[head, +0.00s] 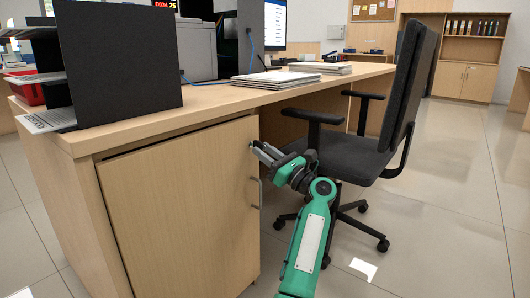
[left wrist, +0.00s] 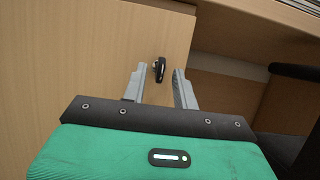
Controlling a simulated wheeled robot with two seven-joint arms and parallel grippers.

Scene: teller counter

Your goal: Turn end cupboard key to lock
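The end cupboard (head: 180,210) is a light wood door under the near end of the counter, and it looks closed. Its dark key (left wrist: 159,72) sticks out of the door near the top right edge in the left wrist view. My left gripper (head: 258,150) is at that upper corner of the door in the head view, where its fingers hide the key. In the left wrist view, its two grey fingers (left wrist: 160,80) are apart, one on each side of the key, with gaps visible. My right gripper is in neither view.
A metal bar handle (head: 257,190) is on the door just below the gripper.

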